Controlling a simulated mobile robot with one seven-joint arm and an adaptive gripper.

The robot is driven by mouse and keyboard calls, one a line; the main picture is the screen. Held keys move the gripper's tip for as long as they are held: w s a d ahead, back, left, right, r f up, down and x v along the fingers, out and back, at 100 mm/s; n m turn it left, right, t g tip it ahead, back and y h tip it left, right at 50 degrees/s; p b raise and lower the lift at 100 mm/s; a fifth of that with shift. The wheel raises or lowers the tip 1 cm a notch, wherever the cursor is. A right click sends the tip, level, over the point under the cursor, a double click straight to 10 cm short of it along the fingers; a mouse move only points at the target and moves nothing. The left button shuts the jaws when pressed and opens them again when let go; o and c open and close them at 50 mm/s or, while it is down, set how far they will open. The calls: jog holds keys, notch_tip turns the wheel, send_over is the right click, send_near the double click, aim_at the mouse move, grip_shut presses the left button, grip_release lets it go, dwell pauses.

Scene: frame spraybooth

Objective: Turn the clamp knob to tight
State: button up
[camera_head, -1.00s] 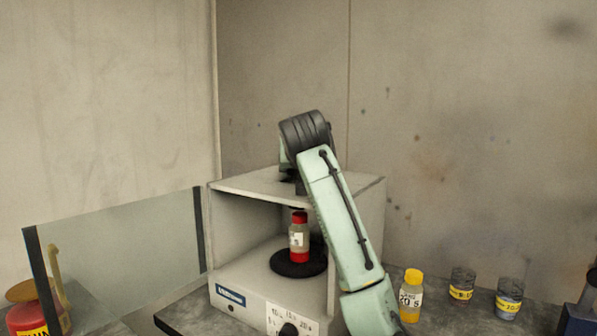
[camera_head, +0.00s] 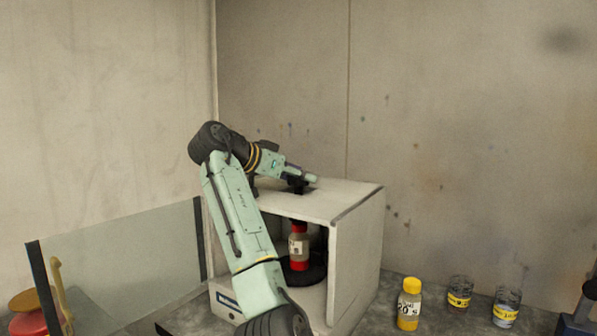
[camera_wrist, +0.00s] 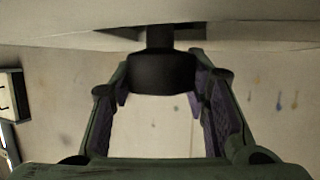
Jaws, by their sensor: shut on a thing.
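The clamp knob (camera_wrist: 160,73) is a black round knob on a short stem. It stands on top of the pale box-shaped cabinet (camera_head: 345,202). In the wrist view it sits between the two fingers of my gripper (camera_wrist: 160,88), which are shut on it. In the head view my gripper (camera_head: 300,180) is low over the cabinet top and reaches in from the left; it mostly hides the knob. Inside the cabinet a red-capped bottle (camera_head: 299,247) stands upright on a black round plate (camera_head: 316,272), beneath the clamp. My arm covers much of the cabinet's front.
A yellow-capped bottle (camera_head: 409,305) and two jars with yellow bands, one (camera_head: 459,292) and another (camera_head: 506,308), stand right of the cabinet. Walls enclose the back.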

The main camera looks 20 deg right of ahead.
jog(key=shift+m+g+h, duration=0.3)
jog(key=shift+m+g, duration=0.5)
jog(key=shift+g, duration=0.2)
jog(key=shift+m, duration=0.3)
jog(key=o, duration=1.2)
jog(key=shift+c, duration=0.2)
jog(key=v, duration=1.2)
jog(key=shift+w, duration=0.15)
